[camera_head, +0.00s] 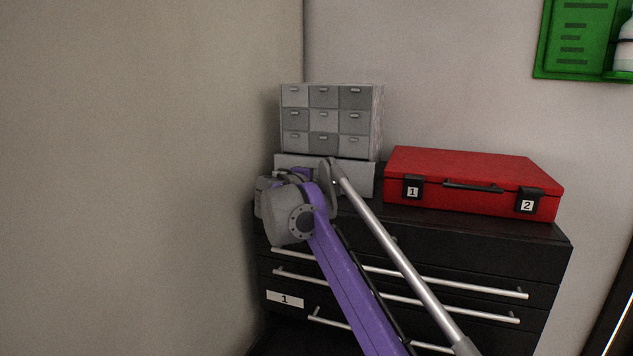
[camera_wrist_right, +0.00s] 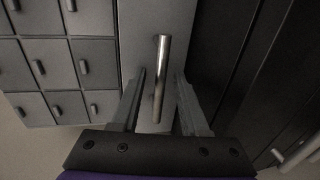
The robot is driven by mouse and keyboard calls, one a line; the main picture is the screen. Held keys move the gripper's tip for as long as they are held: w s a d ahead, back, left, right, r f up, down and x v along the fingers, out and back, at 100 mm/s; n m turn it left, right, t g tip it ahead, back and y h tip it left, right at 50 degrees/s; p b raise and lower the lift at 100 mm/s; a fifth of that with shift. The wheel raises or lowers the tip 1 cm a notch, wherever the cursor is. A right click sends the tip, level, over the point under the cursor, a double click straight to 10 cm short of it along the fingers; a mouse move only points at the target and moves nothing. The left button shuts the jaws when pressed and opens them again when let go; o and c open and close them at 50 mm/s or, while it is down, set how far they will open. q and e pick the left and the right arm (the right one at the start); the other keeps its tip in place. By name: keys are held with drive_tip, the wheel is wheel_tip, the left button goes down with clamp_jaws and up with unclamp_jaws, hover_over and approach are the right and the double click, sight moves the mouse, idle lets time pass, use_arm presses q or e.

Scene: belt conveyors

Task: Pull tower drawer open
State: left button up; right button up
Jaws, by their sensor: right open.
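The grey drawer tower (camera_head: 323,120) stands on the black cabinet in the corner. It has rows of small drawers above one wide bottom drawer (camera_head: 357,178), which looks closed. My right arm reaches across the front of this wide drawer, and its wrist hides part of the front and the handle. In the right wrist view, my right gripper (camera_wrist_right: 161,76) is open, with a finger on each side of the wide drawer's metal bar handle (camera_wrist_right: 161,62). I see gaps between handle and fingers. My left gripper is not in view.
A red case (camera_head: 470,175) with tags 1 and 2 lies right of the tower on the black cabinet (camera_head: 470,245). The cabinet has several long bar handles. A wall (camera_head: 150,150) stands close on the left. A green panel (camera_head: 577,40) hangs at upper right.

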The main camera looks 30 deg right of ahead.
clamp_jaws()
idle(1.3)
